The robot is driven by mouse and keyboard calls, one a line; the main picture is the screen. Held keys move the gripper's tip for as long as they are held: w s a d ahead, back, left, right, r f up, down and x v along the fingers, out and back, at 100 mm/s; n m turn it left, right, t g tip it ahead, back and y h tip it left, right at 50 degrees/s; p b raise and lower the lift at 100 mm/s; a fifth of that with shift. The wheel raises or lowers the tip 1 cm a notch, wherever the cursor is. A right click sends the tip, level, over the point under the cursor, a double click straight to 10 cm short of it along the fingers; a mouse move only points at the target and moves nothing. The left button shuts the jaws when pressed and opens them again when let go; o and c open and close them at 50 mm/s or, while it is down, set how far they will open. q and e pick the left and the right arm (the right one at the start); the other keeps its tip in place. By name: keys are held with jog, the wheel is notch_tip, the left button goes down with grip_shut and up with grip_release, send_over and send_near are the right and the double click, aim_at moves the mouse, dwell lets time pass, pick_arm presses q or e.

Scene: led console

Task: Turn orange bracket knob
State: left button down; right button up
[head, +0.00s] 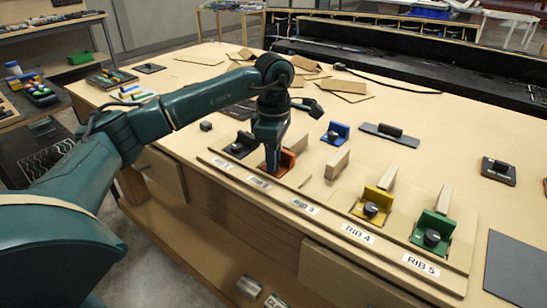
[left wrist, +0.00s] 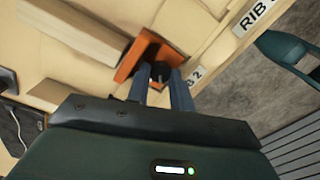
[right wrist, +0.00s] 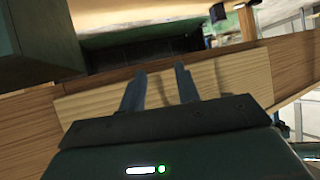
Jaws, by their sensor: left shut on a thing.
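The orange bracket (head: 287,161) stands at the RIB 2 place on the wooden board, and it fills the middle of the left wrist view (left wrist: 138,55). Its dark knob (left wrist: 160,71) sits between the fingertips of my left gripper (head: 271,151). My left gripper is shut on the knob, pointing down from above, and hides much of the bracket in the head view. My right gripper (right wrist: 160,70) is open and empty, with its fingers apart in front of a wooden panel; it is not in the head view.
A black tray with a handle (head: 389,133) lies behind.

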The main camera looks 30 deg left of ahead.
pick_arm(q)
jog(key=m, duration=0.3)
jog(key=shift+w+r+m, duration=0.15)
jog(key=shift+r+m, duration=0.15)
jog(key=shift+m+b, duration=0.4)
jog(key=shift+m, duration=1.2)
jog(key=c, duration=1.6)
grip_release()
jog(key=shift+o, duration=0.5)
jog(key=shift+f, duration=0.1)
notch_tip(320, 180, up, 13)
